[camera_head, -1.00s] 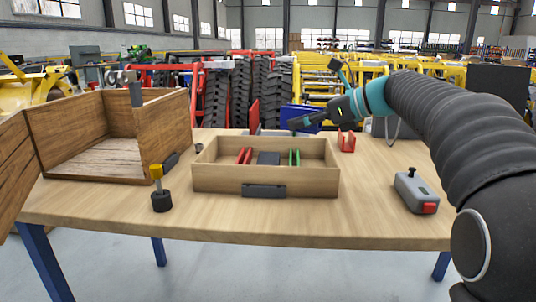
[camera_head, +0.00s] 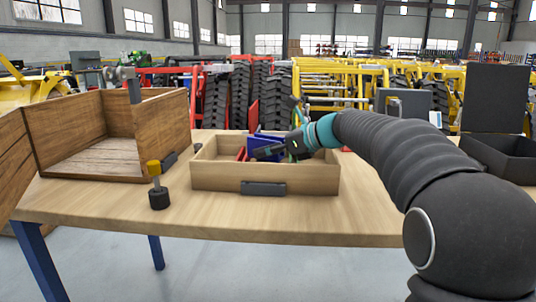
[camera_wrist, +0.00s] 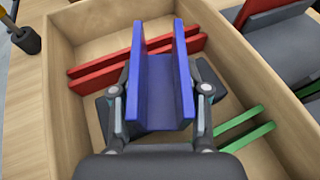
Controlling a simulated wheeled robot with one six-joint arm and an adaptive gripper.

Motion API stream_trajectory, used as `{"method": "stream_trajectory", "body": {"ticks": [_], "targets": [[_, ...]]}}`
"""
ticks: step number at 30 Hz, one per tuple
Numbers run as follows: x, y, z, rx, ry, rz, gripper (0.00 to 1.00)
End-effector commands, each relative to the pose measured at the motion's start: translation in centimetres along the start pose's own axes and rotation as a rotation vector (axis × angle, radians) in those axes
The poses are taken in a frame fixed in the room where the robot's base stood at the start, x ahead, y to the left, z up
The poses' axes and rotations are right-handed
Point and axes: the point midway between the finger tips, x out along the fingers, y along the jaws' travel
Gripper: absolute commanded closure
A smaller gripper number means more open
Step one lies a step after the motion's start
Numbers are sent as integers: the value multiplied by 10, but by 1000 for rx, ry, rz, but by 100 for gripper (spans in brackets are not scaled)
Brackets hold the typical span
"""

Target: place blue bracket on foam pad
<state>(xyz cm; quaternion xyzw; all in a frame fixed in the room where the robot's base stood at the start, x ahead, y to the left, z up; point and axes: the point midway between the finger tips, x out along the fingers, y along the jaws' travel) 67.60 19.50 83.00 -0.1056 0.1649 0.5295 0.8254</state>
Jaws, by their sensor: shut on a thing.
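The blue bracket (camera_head: 266,143) is held in my gripper (camera_head: 270,152) over the wooden tray (camera_head: 215,178). In the wrist view the bracket (camera_wrist: 158,92) is a U-shaped channel between my two fingers (camera_wrist: 160,100), its two walls standing up. Below it, a dark pad (camera_wrist: 104,117), seemingly the foam pad, shows at the side of the fingers and is mostly hidden. I cannot tell whether the bracket touches it.
In the tray, red walls (camera_wrist: 98,72) stand on one side of the bracket and green walls (camera_wrist: 243,123) on the other. An open wooden box (camera_head: 90,160) is further left. A black bin (camera_head: 505,155) is at right.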

Motion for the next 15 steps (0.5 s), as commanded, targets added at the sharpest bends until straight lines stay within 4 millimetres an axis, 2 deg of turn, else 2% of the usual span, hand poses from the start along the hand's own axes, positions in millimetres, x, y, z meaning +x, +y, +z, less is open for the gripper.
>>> {"method": "stream_trajectory", "body": {"ticks": [13,14,15], "targets": [[3,0,-7,0,-2,-1,100],[3,0,-7,0,-1,-1,47],[3,0,-7,0,-1,-1,37]]}}
